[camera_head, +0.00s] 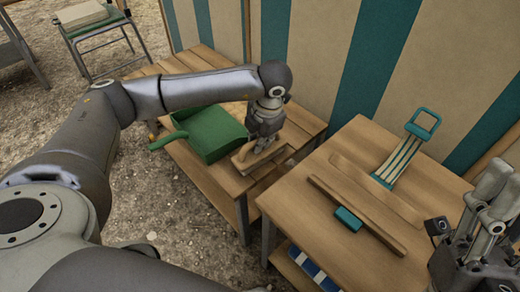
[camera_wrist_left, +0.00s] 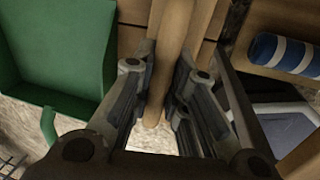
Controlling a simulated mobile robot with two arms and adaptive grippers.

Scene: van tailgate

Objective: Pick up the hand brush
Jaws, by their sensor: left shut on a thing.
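The hand brush (camera_head: 262,156) is a pale wooden piece at the near right part of the left wooden table. My left gripper (camera_head: 258,140) reaches down from above and is shut on it. In the left wrist view the brush (camera_wrist_left: 170,40) runs lengthwise between my two fingers (camera_wrist_left: 160,85). Its bristles are hidden, and I cannot tell if it touches the tabletop. My right gripper (camera_head: 480,235) is at the right edge, over the right table, apart from the brush. Whether its fingers are open or shut is unclear.
A green dustpan (camera_head: 212,135) lies left of the brush, its handle over the table edge. The right table (camera_head: 300,205) holds a long wooden bar (camera_head: 357,215), a teal block (camera_head: 348,219) and a teal-handled striped tool (camera_head: 400,155). A striped wall stands behind.

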